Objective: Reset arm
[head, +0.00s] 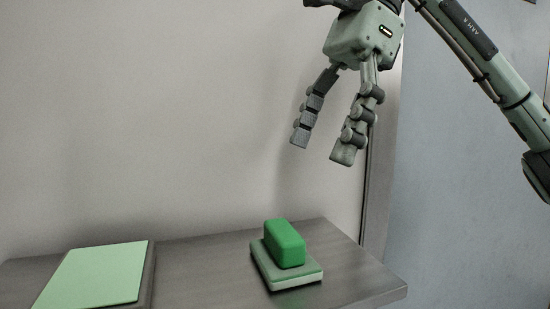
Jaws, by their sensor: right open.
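My right gripper (320,152) hangs in the upper right of the head view with its two fingers pointing down and apart. It is open, with nothing between the fingers. It is well above the table, over a green block (285,243). The block has rounded edges and sits on a small pale green and white base (296,280) on the table. My right arm comes in from the upper right. My left gripper does not show.
The grey table (205,262) runs along the bottom, its right end near the block. A flat light green panel (98,274) lies on the left, with bare tabletop between it and the block. A plain wall stands behind.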

